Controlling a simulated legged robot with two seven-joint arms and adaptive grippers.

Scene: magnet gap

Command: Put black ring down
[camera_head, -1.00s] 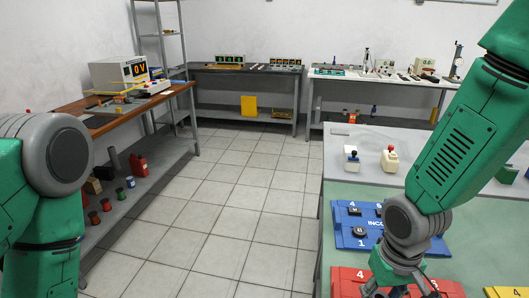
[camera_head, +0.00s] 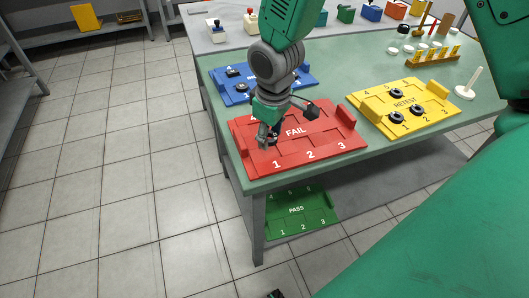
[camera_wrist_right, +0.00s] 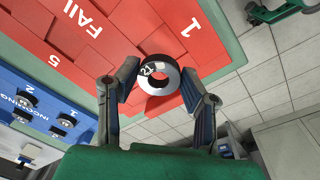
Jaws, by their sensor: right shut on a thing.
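A black ring (camera_wrist_right: 160,74) with a pale face and a white label reading 21 is between the fingertips of my right gripper (camera_wrist_right: 160,82) in the right wrist view. My right gripper (camera_head: 268,140) is shut on it, over the left part of the red FAIL tray (camera_head: 318,150), near the number 1. The gripper mostly hides the ring in the head view. I cannot tell whether the ring touches the tray. My left gripper (camera_wrist_right: 268,14) seems to show at the top right of the wrist view, partly cut off; its finger opening is unclear.
The blue INCOMING tray (camera_head: 300,74) with black rings lies behind the red tray. The yellow RETEST tray (camera_head: 437,108) with several black rings is to the right. A green PASS tray (camera_head: 318,217) lies on the lower shelf. The table's left edge is close to the red tray.

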